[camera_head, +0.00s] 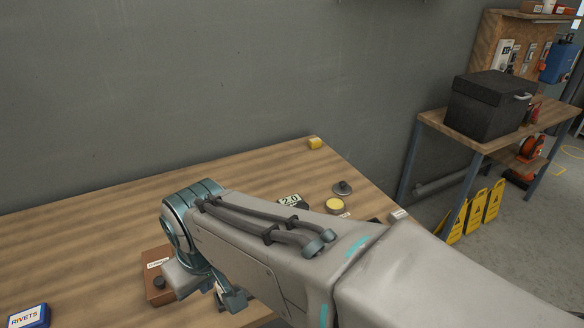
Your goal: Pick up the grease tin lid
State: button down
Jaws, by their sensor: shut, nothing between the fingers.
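A small dark grey round lid with a knob on top (342,188), which looks like the grease tin lid, lies on the wooden table near its right edge. Just in front of it is a small round tin with a yellow top (335,205). My gripper (235,301) is at the lower middle of the view, pointing down near the front of the table. It is partly hidden by my arm and is shut and empty. It is well to the left and front of the lid, apart from it.
A blue rivets box (29,317) is at the front left. A grey wall stands behind.

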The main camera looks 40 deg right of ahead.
aim_at(342, 189)
jog(key=u, duration=1.85)
jog(key=k, duration=1.05)
jog(key=z, duration=1.95)
